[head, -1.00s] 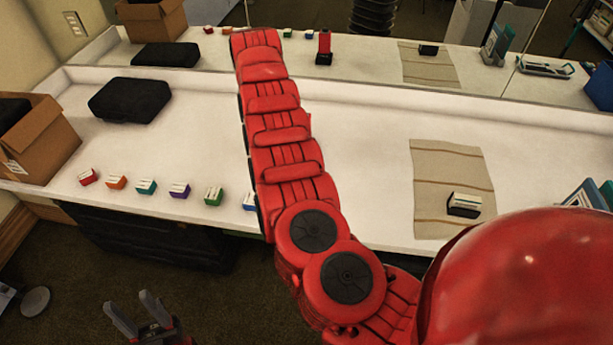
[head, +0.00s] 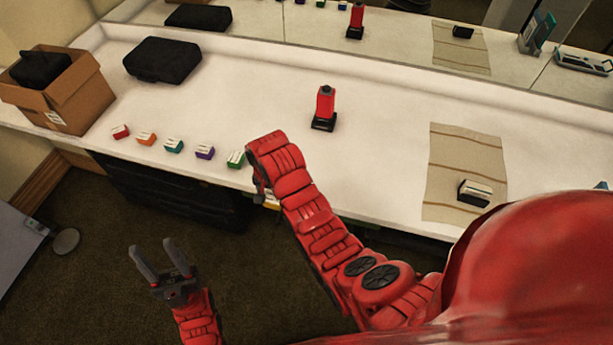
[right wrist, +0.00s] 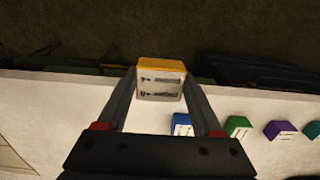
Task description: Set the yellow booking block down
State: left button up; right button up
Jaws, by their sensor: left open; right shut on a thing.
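The yellow booking block (right wrist: 160,67), with a pale printed face, is between the fingertips of my right gripper (right wrist: 160,88) in the right wrist view. In that view it overlaps the counter's front edge; its height above the counter is hard to tell. In the head view my right forearm hides most of that gripper. My left gripper (head: 160,262) is open and empty, over the floor in front of the counter. A row of similar blocks stands along the front edge: red (head: 121,131), orange (head: 146,138), teal (head: 173,146), purple (head: 205,152), green (head: 236,159) and blue (right wrist: 183,124).
A red device on a black base (head: 325,105) stands mid-counter. A striped mat (head: 455,155) holds a black-and-white block (head: 475,193). A black case (head: 163,60) and cardboard box (head: 85,95) are at left. The middle of the counter (head: 390,130) has bare room.

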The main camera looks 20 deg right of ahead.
jog(key=shift+w+d+f+b, duration=0.2)
jog(key=shift+w+d+b, duration=0.1)
jog(key=shift+d, duration=0.15)
jog(key=shift+w+d+f+b, duration=0.2)
jog(key=shift+w+d, duration=0.05)
jog(key=shift+d, duration=0.15)
jog(key=w+d+p, duration=0.1)
jog(key=w+d, duration=0.1)
jog(key=d, duration=0.1)
jog(key=w+d+p, duration=0.1)
jog(key=w+d, duration=0.1)
jog(key=d, duration=0.1)
jog(key=w+d+p, duration=0.1)
jog(key=w+d, duration=0.1)
jog(key=d, duration=0.1)
jog(key=shift+w+d+f, duration=0.15)
jog(key=shift+d+f, duration=0.1)
jog(key=shift+d, duration=0.05)
jog(key=shift+w+d+f, duration=0.1)
jog(key=shift+w+d, duration=0.35)
jog(key=shift+d, duration=0.35)
jog(key=shift+d+f, duration=0.1)
jog(key=shift+f, duration=0.05)
notch_tip(320, 180, down, 4)
jog(key=b, duration=0.2)
jog(key=shift+r+b, duration=0.2)
jog(key=shift+b, duration=0.15)
jog(key=shift+w+r, duration=0.1)
jog(key=o, duration=1.4)
